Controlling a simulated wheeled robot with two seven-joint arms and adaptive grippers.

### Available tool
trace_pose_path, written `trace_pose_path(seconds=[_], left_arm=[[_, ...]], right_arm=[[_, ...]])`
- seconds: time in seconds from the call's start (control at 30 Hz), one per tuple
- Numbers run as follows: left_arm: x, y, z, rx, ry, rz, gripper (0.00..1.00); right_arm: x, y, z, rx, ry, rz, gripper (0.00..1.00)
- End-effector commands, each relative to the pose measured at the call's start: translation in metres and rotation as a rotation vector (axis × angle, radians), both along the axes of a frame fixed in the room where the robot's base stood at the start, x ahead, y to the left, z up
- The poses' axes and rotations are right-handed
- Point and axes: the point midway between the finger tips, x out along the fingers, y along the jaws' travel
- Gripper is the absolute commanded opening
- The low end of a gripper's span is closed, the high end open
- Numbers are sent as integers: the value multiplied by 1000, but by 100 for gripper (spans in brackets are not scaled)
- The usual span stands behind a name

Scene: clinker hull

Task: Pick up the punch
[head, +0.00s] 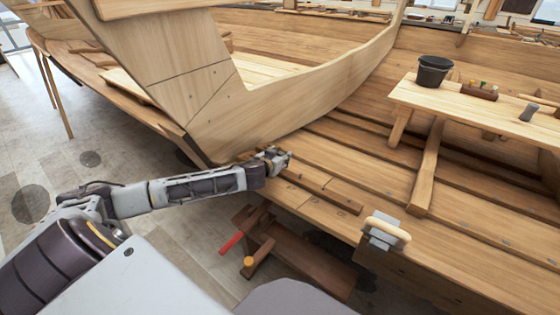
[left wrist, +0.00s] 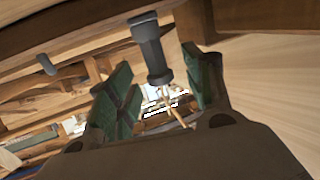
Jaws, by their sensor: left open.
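A dark grey, rod-like tool with a wider end, which looks like the punch (left wrist: 152,52), is in the left wrist view. It appears between the two green-padded fingers of my left gripper (left wrist: 160,88), with gaps showing on both sides. In the head view my left gripper (head: 276,158) is at the hull planks beside the base of the upright stem. It is open. I cannot make out the punch there; the gripper may hide it. My right gripper is in neither view.
The pale wooden stem (head: 185,75) rises close behind my left gripper. A grey block with a wooden handle (head: 386,233) sits on the plank edge. A bench (head: 420,92) carries a black bucket (head: 433,72). A low stool (head: 305,262) and a red-handled tool (head: 231,243) are below.

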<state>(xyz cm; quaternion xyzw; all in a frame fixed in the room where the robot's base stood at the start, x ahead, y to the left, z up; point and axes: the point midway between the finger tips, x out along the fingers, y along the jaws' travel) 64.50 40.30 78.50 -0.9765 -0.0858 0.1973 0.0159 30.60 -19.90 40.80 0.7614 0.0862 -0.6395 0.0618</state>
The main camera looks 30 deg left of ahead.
Motion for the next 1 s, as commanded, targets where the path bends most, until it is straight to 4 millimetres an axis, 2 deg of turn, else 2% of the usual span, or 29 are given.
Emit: trace_pose_path(seconds=[0.3,0.83,1.0], left_arm=[[16,3,-6,0,-1,0,51],[17,3,-7,0,0,0,51],[17,3,-7,0,0,0,31]], right_arm=[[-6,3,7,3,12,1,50],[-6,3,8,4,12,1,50],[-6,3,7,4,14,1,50]])
